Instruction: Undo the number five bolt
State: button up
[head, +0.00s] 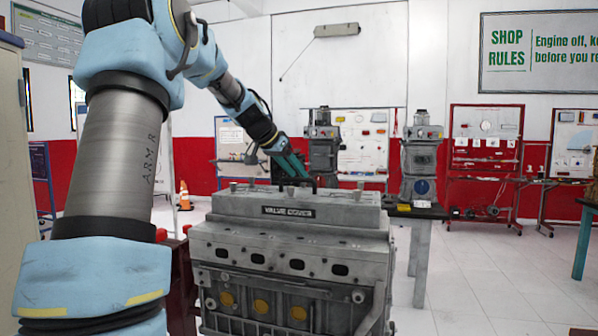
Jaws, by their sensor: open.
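Small bolt heads show along the cover's top, one at the left (233,187) and one at the right (357,193). No bolt numbers are readable, so I cannot tell which is number five. My gripper (308,184) is open, tilted down at the middle of the cover's top.
A dark bench (420,211) stands behind the engine at the right, with two grey machines (421,160) (323,150) beyond. A red-framed display stand (484,150) is farther right. An orange cone (184,195) stands at the back left. The tiled floor (480,275) at right is clear.

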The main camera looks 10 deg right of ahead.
jog(key=shift+x, duration=1.1)
grip_shut()
